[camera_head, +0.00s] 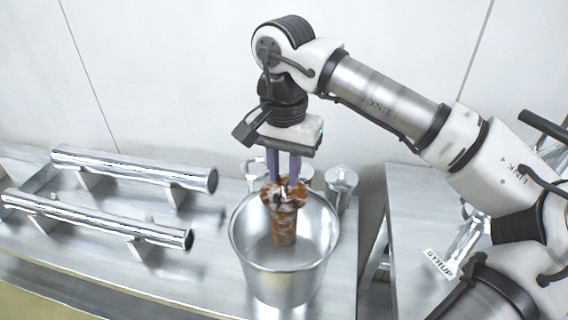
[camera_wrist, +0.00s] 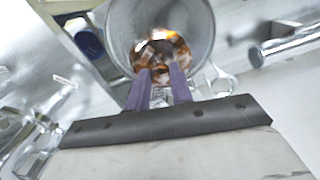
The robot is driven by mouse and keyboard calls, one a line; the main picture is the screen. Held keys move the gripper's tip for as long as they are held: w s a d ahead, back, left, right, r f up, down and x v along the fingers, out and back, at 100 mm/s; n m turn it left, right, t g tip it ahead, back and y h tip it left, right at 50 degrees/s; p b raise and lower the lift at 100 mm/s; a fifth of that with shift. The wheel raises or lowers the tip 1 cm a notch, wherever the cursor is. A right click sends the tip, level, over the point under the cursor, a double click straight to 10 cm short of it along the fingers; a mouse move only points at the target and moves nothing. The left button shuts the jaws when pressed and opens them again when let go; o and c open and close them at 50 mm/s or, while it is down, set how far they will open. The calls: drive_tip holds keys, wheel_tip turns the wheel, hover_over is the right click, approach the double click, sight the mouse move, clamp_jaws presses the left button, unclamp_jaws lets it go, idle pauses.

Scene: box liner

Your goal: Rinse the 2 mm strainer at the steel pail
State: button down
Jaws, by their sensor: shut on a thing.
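The steel pail (camera_head: 262,272) stands on the metal bench near the middle of the head view; its wall also shows in the wrist view (camera_wrist: 122,30). My gripper (camera_head: 284,180) points down over the pail with its purple fingers close together. It is shut on the strainer (camera_head: 284,222), a tube-shaped piece with a flared top and brown, syrup-coloured smears. The strainer hangs upright, mostly inside the pail's mouth. In the wrist view the strainer (camera_wrist: 160,52) appears beyond the fingertips, inside the pail's rim. The pail's contents and any contact between strainer and pail are unclear.
Two polished tubes (camera_head: 130,167) (camera_head: 95,218) lie on supports on the bench to the left. A small metal canister (camera_head: 341,186) stands behind the pail at right. A second table with a SYRUP label (camera_head: 438,264) is at right, past a gap.

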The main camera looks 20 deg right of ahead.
sight(284, 216)
drive_tip(key=shift+f+b, duration=4.05)
drive_tip(key=shift+f, duration=2.2)
drive_tip(key=shift+r, duration=0.15)
wheel_tip(284, 216, up, 22)
drive_tip(key=p, duration=1.5)
